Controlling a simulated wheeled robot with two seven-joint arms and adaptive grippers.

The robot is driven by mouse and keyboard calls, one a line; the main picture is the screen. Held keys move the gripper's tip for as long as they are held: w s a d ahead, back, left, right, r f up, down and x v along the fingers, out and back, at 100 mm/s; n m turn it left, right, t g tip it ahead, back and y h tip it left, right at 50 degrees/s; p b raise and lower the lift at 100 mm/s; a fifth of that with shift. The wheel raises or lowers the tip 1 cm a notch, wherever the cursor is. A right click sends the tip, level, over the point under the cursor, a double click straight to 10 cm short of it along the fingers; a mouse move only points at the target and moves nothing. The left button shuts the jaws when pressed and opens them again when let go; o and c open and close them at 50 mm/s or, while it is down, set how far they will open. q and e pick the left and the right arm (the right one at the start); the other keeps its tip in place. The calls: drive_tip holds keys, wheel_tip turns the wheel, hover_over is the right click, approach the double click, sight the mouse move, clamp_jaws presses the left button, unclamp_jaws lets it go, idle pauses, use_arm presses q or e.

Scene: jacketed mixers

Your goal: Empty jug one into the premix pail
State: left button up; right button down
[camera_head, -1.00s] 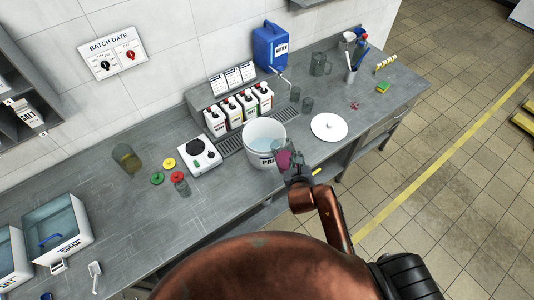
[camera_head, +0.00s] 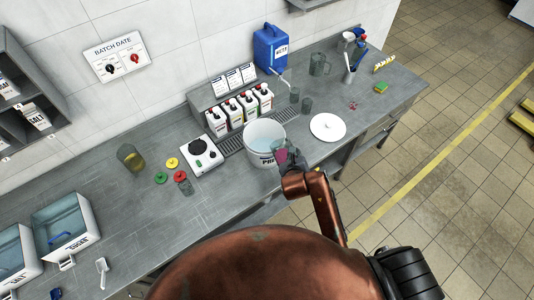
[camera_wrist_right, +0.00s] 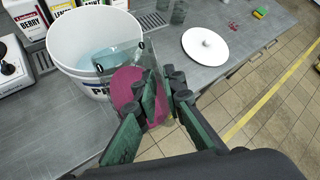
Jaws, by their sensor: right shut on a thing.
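The white premix pail (camera_head: 264,157) stands on the bench in the middle of the head view, with pale bluish liquid inside. It also shows in the wrist view (camera_wrist_right: 75,75). My right gripper (camera_head: 290,160) is shut on a clear jug (camera_head: 280,146) with pink contents, at the pail's right front rim. In the right wrist view the gripper (camera_wrist_right: 162,92) grips the jug (camera_wrist_right: 148,62), and its pink contents (camera_wrist_right: 125,86) lie low on the side toward me. The jug overlaps the pail's rim in view; I cannot tell whether they touch. My left gripper is out of view.
Several labelled bottles (camera_head: 237,112) stand behind the pail. A white hotplate (camera_head: 200,153) is to its left, and a round white lid (camera_head: 328,127) lies to its right. Clear cups (camera_head: 306,105) stand behind. A jug with yellowish contents (camera_head: 131,157) stands further left.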

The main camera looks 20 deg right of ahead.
drive_tip(key=shift+w+a+r+n+g+p, duration=0.15)
drive_tip(key=shift+w+r+g+p, duration=0.2)
drive_tip(key=shift+r+p, duration=0.5)
drive_tip(key=shift+w+a+r+n+g+p, duration=0.15)
drive_tip(key=shift+w+r+g+p, duration=0.2)
drive_tip(key=shift+p, duration=0.75)
drive_tip(key=shift+w+a+r+n+g+h+p, duration=0.15)
drive_tip(key=shift+w+r+g+p, duration=0.3)
drive_tip(key=shift+p, duration=0.3)
drive_tip(key=shift+w+a+r+n+g+h+p, duration=0.1)
drive_tip(key=shift+w+r+n+g+h+p, duration=0.1)
drive_tip(key=shift+r+g+p, duration=0.4)
drive_tip(key=shift+w, duration=0.3)
drive_tip(key=w+a+r+n+g+h+b, duration=0.3)
drive_tip(key=w+g+b, duration=0.5)
drive_tip(key=w, duration=0.3)
drive_tip(key=shift+w+a+r, duration=0.2)
drive_tip(key=shift+a+r, duration=0.2)
drive_tip(key=shift+a, duration=0.25)
idle(0.4)
idle(1.8)
